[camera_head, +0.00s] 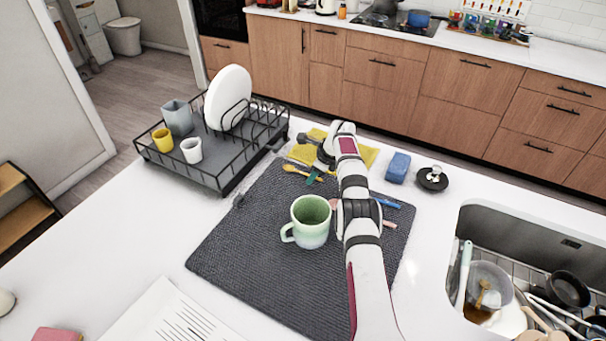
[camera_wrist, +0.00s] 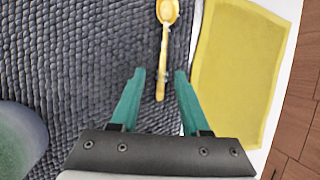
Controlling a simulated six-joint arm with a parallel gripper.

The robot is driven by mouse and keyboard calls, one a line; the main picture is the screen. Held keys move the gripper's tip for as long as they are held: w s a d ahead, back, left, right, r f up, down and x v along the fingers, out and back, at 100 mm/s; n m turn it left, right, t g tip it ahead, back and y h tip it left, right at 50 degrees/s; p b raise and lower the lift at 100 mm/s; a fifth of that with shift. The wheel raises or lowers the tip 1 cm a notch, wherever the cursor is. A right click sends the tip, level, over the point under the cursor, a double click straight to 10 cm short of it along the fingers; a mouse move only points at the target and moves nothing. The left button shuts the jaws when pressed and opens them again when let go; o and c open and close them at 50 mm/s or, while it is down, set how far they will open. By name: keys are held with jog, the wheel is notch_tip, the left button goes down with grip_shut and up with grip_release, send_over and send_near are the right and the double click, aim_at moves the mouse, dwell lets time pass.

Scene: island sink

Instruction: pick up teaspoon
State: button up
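A golden-yellow teaspoon (camera_head: 297,169) lies at the far edge of the dark woven mat (camera_head: 245,260), beside the yellow cloth. In the wrist view the teaspoon (camera_wrist: 164,45) has its bowl at the top and its handle pointing down toward my gripper (camera_wrist: 160,73). My gripper's green fingers are apart, with the handle's end showing between them and a gap on each side. I cannot tell the height of the fingers above the mat. In the head view my gripper (camera_head: 315,177) is just right of the teaspoon, partly hidden by my arm.
A green mug (camera_head: 311,222) stands on the mat, left of my arm. A yellow cloth (camera_wrist: 235,65) lies right of the teaspoon. A black dish rack (camera_head: 225,178) stands at left. A blue sponge (camera_head: 399,167) and the cluttered sink (camera_head: 490,218) are at right.

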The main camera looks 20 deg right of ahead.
jog(key=shift+f, duration=0.15)
grip_shut()
